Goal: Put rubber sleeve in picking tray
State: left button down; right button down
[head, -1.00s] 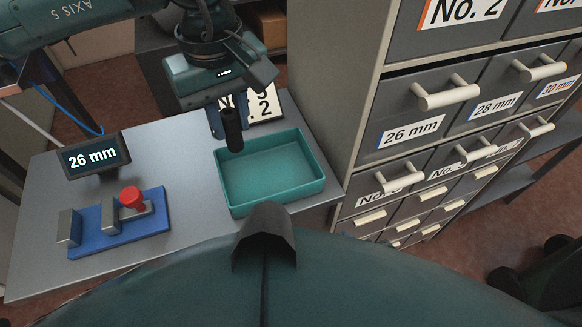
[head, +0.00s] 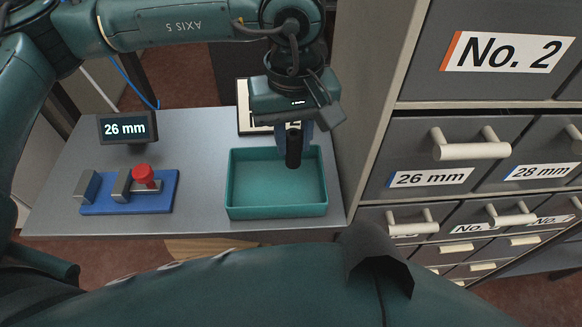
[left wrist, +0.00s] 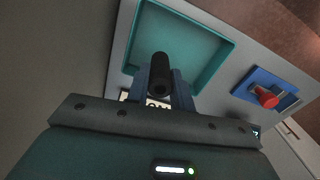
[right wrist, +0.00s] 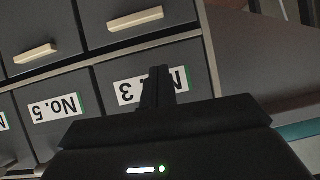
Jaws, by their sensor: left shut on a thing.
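The rubber sleeve (head: 293,150) is a short black tube, upright in my left gripper (head: 300,138). The left fingers are shut on it, and it hangs over the back right part of the teal picking tray (head: 277,212). In the left wrist view the black sleeve (left wrist: 161,68) sits between the fingertips (left wrist: 160,92), with the empty tray (left wrist: 226,62) beyond. My right gripper (right wrist: 158,86) has its fingers together, with nothing seen between them, in front of drawer fronts.
A grey table (head: 200,135) carries a 26 mm display (head: 126,127), a blue gauge fixture (head: 95,207) with a red knob (head: 144,174), and a label card (head: 246,120) behind the tray. A drawer cabinet (head: 376,155) stands close on the right.

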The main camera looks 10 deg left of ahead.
aim_at(293, 161)
pick_arm(q)
notch_tip(293, 161, down, 2)
jog(key=shift+f, duration=0.2)
notch_tip(293, 161, down, 4)
jog(key=shift+r+p, duration=0.15)
jog(key=shift+p, duration=0.25)
jog(key=shift+f, duration=0.35)
jog(key=c, duration=1.7)
grip_release()
jog(key=shift+b, duration=0.35)
jog(key=o, duration=0.5)
pick_arm(e)
jog(key=shift+d+r, duration=0.1)
jog(key=shift+d, duration=0.05)
pick_arm(q)
jog(key=shift+r+p, duration=0.25)
jog(key=shift+p, duration=0.15)
jog(key=shift+r, duration=0.35)
notch_tip(293, 161, up, 11)
jog(key=shift+r+b, duration=0.1)
jog(key=shift+b, duration=0.55)
